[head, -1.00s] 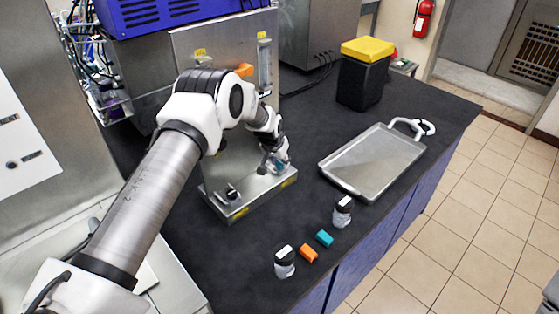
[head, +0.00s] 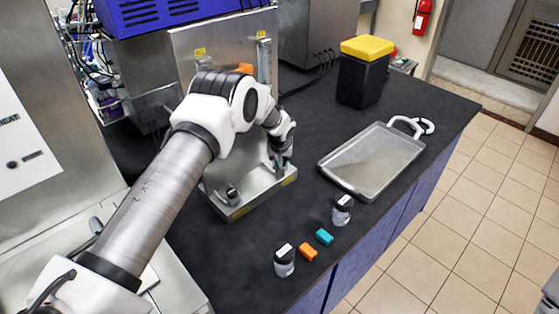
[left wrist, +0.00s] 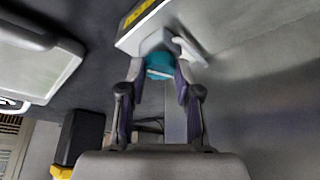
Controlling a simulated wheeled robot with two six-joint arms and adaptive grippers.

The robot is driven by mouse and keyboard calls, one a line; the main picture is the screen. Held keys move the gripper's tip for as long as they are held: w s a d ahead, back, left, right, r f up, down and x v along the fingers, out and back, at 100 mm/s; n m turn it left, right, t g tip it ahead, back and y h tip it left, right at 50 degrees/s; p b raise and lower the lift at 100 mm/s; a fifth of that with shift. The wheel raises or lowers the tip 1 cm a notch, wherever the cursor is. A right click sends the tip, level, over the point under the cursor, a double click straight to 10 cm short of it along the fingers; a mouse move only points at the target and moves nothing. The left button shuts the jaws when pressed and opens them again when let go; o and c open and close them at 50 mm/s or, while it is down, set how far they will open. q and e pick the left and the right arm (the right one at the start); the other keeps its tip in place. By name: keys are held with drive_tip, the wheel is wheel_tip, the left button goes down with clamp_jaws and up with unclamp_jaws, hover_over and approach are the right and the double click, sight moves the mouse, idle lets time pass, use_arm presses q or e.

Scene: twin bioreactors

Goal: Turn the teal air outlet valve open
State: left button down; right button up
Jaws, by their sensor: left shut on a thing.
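The teal air outlet valve (left wrist: 160,66) shows in the left wrist view between the fingertips, near the low metal base of the steel stand. My left gripper (left wrist: 157,78) is shut on it. In the head view my left gripper (head: 281,160) is at the right end of the stand's base (head: 243,207), and the teal part is hidden behind it. I cannot tell how far the valve is turned. My right gripper is not in view.
An orange part (head: 244,68) sits on the upright steel panel. A metal tray (head: 372,162), a black bin with a yellow lid (head: 364,80), two small jars (head: 342,210) (head: 284,261), a teal block (head: 324,237) and an orange block (head: 308,252) stand on the dark bench.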

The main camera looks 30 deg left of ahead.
use_arm(q)
drive_tip(key=n+b, duration=0.2)
drive_tip(key=b, duration=0.1)
drive_tip(key=n+g+y+b, duration=0.1)
drive_tip(key=n+b, duration=0.2)
drive_tip(key=f+n+g+y+b, duration=0.1)
drive_tip(key=n+b, duration=0.1)
drive_tip(key=b, duration=0.1)
drive_tip(key=shift+w+d, duration=0.25)
drive_tip(key=shift+w+r+n+g+b, duration=0.15)
drive_tip(key=shift+n+g+b, duration=0.25)
drive_tip(key=shift+n+b, duration=0.6)
drive_tip(key=shift+n+g+y, duration=0.3)
drive_tip(key=shift+n, duration=0.7)
drive_tip(key=shift+r+n+g+b, duration=0.1)
drive_tip(key=shift+n+g+b, duration=0.4)
drive_tip(key=shift+n, duration=0.6)
drive_tip(key=c, duration=0.8)
unclamp_jaws()
drive_tip(key=shift+a, duration=0.1)
drive_tip(key=shift+w+a, duration=0.1)
drive_tip(key=shift+a, duration=0.05)
drive_tip(key=shift+d+r, duration=0.1)
drive_tip(key=shift+d, duration=0.1)
